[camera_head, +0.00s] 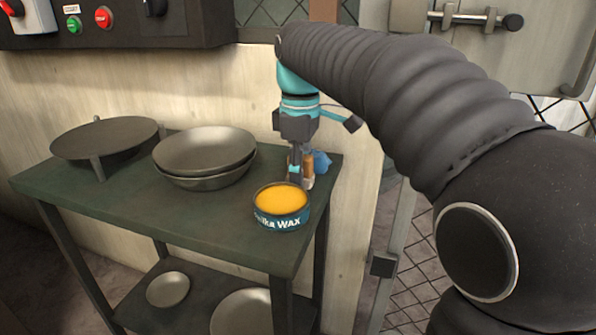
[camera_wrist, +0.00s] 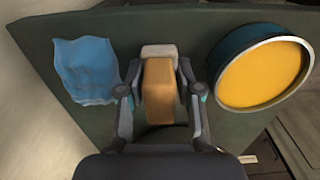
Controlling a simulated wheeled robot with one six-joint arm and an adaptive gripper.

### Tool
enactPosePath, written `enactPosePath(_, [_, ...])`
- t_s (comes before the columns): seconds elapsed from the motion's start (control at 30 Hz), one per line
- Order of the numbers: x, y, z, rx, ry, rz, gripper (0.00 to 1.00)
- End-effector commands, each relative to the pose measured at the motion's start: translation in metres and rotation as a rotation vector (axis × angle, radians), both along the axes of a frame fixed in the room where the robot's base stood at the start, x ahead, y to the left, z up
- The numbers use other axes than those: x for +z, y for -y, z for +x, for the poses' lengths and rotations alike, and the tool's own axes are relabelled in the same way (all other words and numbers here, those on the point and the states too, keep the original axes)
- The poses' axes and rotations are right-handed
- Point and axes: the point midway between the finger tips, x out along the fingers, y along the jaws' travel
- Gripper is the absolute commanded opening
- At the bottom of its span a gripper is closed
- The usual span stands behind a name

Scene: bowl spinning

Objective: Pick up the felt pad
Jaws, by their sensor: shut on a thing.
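The felt pad, a tan wooden block with a pale grey-white end, stands near the right back corner of the table. It shows in the wrist view (camera_wrist: 160,92) between the two fingers of my gripper (camera_wrist: 160,68), and partly behind the gripper in the head view (camera_head: 308,163). My gripper (camera_head: 298,176) reaches down from above and is shut on the felt pad. The fingers hide part of the pad in the head view. I cannot tell whether the pad touches the table top.
A round tin of yellow wax (camera_head: 282,202) stands in front of the pad, close to my gripper. A blue cloth (camera_wrist: 86,71) lies on the pad's other side. Stacked metal bowls (camera_head: 205,152) and a round plate on a stand (camera_head: 104,138) occupy the left of the table (camera_head: 150,209).

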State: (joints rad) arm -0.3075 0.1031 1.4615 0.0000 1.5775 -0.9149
Motion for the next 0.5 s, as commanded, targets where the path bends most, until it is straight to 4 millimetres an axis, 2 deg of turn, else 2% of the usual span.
enactPosePath(0.17, [0.014,0.0,0.001,0.0,0.003,0.001,0.0])
enactPosePath(0.33, [0.045,0.0,0.001,0.0,0.005,0.001,0.0])
enactPosePath(0.5, [0.065,0.042,-0.007,-0.006,0.003,0.001,0.0])
